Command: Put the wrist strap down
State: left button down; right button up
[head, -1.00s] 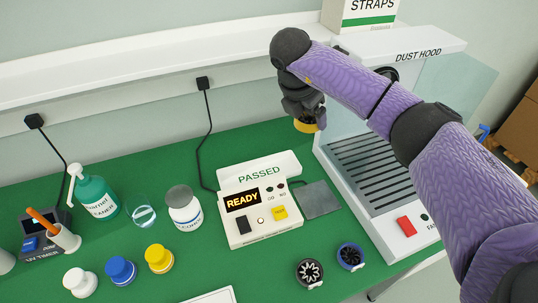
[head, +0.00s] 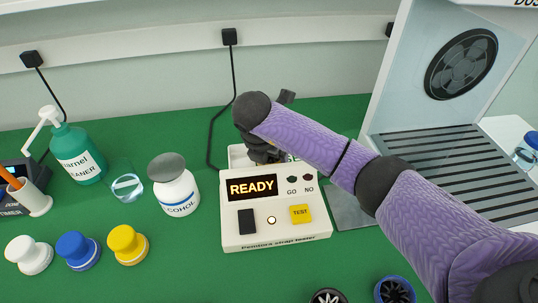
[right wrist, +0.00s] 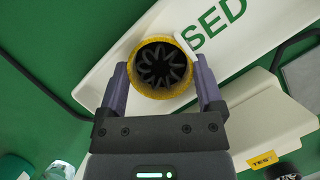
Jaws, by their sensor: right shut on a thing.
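The wrist strap, a round yellow band (right wrist: 147,92) with black petal-like pieces inside and a white tab, sits between the two fingers of my right gripper (right wrist: 160,75) in the right wrist view. The gripper is shut on it. Below it is the white tray (right wrist: 240,55) lettered "PASSED"; I cannot tell whether the strap touches it. In the head view my right gripper (head: 264,152) is over this tray (head: 237,157), behind the tester (head: 272,230), whose display reads "READY". The strap is hidden there by the gripper. My left gripper is not in view.
A black-centred ring (head: 328,297) and a blue one (head: 394,290) lie at the front. White, blue and yellow (head: 128,245) caps, an alcohol bottle (head: 175,190) and a cleaner bottle (head: 78,150) stand left. The dust hood (head: 445,165) is right.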

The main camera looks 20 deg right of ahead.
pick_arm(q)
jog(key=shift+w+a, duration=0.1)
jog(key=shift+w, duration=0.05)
pick_arm(e)
jog(key=o, duration=1.1)
jog(key=shift+f, duration=0.1)
pick_arm(q)
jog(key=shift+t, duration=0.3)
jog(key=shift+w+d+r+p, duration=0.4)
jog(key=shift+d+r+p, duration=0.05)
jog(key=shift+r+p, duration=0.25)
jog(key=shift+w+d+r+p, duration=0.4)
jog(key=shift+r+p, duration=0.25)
jog(key=shift+p, duration=0.1)
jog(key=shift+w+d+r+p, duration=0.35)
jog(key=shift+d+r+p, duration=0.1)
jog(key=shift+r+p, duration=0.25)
pick_arm(e)
jog(key=v, duration=1.2)
